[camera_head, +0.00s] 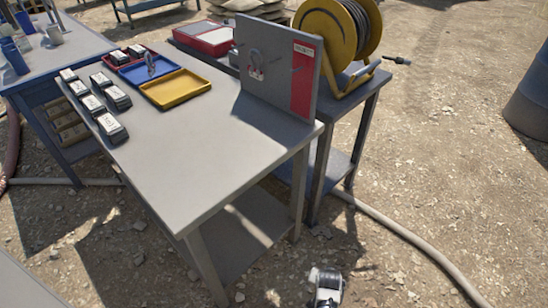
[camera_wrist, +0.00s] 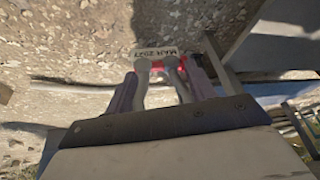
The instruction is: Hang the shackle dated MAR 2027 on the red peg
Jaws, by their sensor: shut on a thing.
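In the wrist view my gripper (camera_wrist: 160,76) is shut on a grey shackle (camera_wrist: 142,76) with red at its pin. In the head view a white and black part of my arm shows at the bottom; the held shackle cannot be made out there. An upright grey board (camera_head: 275,85) stands on the table's far right end. Its right side has a red stripe (camera_head: 303,85) with a white label and a small peg (camera_head: 297,70), whose own colour is unclear; it looks empty.
Another shackle (camera_head: 256,66) with a pale tag hangs on the board's left part. Several dark boxes (camera_head: 93,104) line the left edge. A yellow hose reel (camera_head: 340,35) stands behind the board. The table's front is clear.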

